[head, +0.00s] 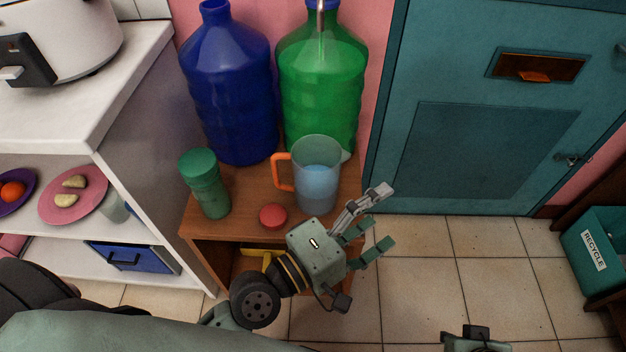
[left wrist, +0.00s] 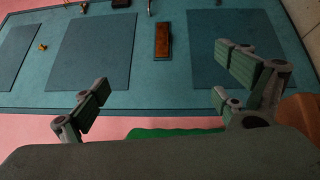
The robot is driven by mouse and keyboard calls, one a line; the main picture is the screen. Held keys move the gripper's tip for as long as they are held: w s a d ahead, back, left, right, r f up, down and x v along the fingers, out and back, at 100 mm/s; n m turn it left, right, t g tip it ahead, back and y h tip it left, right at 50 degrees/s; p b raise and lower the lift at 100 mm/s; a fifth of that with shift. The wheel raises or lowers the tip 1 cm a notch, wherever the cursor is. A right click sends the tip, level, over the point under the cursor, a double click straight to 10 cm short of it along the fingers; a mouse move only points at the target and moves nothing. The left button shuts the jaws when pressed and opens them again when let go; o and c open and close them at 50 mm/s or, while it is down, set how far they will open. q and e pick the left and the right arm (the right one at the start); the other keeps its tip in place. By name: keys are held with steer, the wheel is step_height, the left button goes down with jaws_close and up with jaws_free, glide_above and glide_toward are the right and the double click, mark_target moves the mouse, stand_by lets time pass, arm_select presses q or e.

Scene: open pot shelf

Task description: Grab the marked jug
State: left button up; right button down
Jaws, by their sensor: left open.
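A clear jug (head: 318,180) with an orange handle and blue contents stands upright on the wooden shelf. A thin pale vertical line shows above it, across the green bottle (head: 322,95); I cannot tell what it is attached to. My left gripper (head: 384,217) is open and empty, its fingers to the right of and slightly below the jug in the head view, apart from it. Its spread fingers (left wrist: 165,95) also show in the left wrist view, with no jug between them. A part of mine at the bottom edge (head: 475,340) may be my right gripper; its fingers are hidden.
The wooden shelf (head: 237,228) also holds a blue bottle (head: 230,95), a green lidded container (head: 205,185) and a red round object (head: 272,216). A white shelf unit (head: 150,130) stands left. A teal door (head: 470,150) is behind right.

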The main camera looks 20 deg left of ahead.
mark_target(313, 185)
arm_select(q)
steer(key=w+a+r+n+t+y, duration=0.1)
steer(key=w+a+n+t+y, duration=0.2)
steer(key=n, duration=0.5)
steer(key=w+a+r+n+t+y, duration=0.1)
steer(key=a+n+t+y, duration=0.25)
steer(key=n, duration=0.45)
steer(key=a+f+n+g+y, duration=0.1)
steer(key=a+f+n+y, duration=0.1)
steer(key=n, duration=0.1)
steer(key=a+f+n+g+y, duration=0.1)
steer(key=a+f+n+y, duration=0.1)
steer(key=n+y, duration=0.1)
steer(key=a+f+n+g+y, duration=0.1)
steer(key=a+f+n+y, duration=0.1)
steer(key=f+n, duration=0.1)
steer(key=shift+a+n+y, duration=0.3)
steer(key=shift+n+y, duration=0.05)
steer(key=shift+n, duration=0.25)
steer(key=shift+w+a+f+g, duration=0.2)
steer(key=shift+f+g, duration=0.05)
steer(key=w, duration=0.5)
steer(key=w+a, duration=0.1)
steer(key=w, duration=0.1)
steer(key=shift+w+a+r, duration=0.1)
steer(key=shift+w, duration=0.05)
steer(key=c, duration=1.5)
